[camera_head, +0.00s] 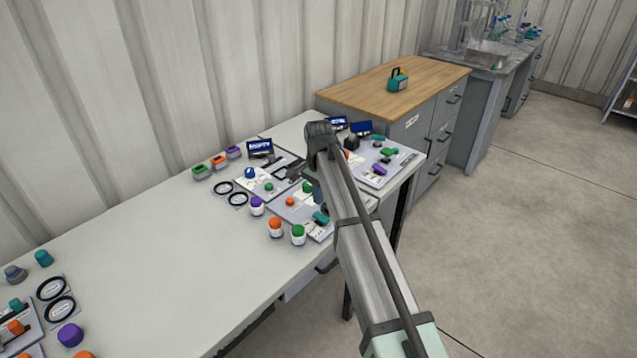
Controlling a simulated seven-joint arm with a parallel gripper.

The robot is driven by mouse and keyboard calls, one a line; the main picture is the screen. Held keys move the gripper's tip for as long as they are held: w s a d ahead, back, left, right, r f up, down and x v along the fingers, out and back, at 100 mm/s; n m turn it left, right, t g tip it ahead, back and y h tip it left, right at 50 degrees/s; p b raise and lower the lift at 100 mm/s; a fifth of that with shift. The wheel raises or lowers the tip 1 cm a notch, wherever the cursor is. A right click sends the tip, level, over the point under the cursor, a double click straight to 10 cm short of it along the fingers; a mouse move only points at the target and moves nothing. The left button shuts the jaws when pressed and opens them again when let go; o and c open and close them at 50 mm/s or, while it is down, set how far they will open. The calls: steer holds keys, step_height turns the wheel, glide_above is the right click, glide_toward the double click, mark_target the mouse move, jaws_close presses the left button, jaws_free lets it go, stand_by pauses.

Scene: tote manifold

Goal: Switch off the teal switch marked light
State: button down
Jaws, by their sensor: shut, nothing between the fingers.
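Several teal parts are in view, and their markings are too small to read, so I cannot tell which is the switch marked light. One teal part (320,217) sits on the nearer panel, just left of my arm. Another teal part (378,138) is on the panel right of my arm, and a third (15,304) is on a panel at the lower left. My gripper (294,173) is shut and empty, low over the middle panels and partly hidden by my arm. I cannot tell whether it touches anything.
Several coloured knobs, jars and buttons crowd the panels, with an orange-lidded jar (275,227) and a green-lidded jar (298,234) in front. Small dark screens (259,148) stand behind. The white table (180,255) is clear at its middle. A wood-topped cabinet (430,72) stands beyond.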

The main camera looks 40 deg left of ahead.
mark_target(319, 214)
steer(key=shift+f, duration=2.1)
steer(key=shift+a+f, duration=0.1)
steer(key=shift+f, duration=0.05)
steer(key=shift+d, duration=0.25)
steer(key=shift+d+r, duration=0.25)
steer(key=shift+d, duration=0.3)
step_height(319, 214, up, 14)
steer(key=shift+d, duration=0.1)
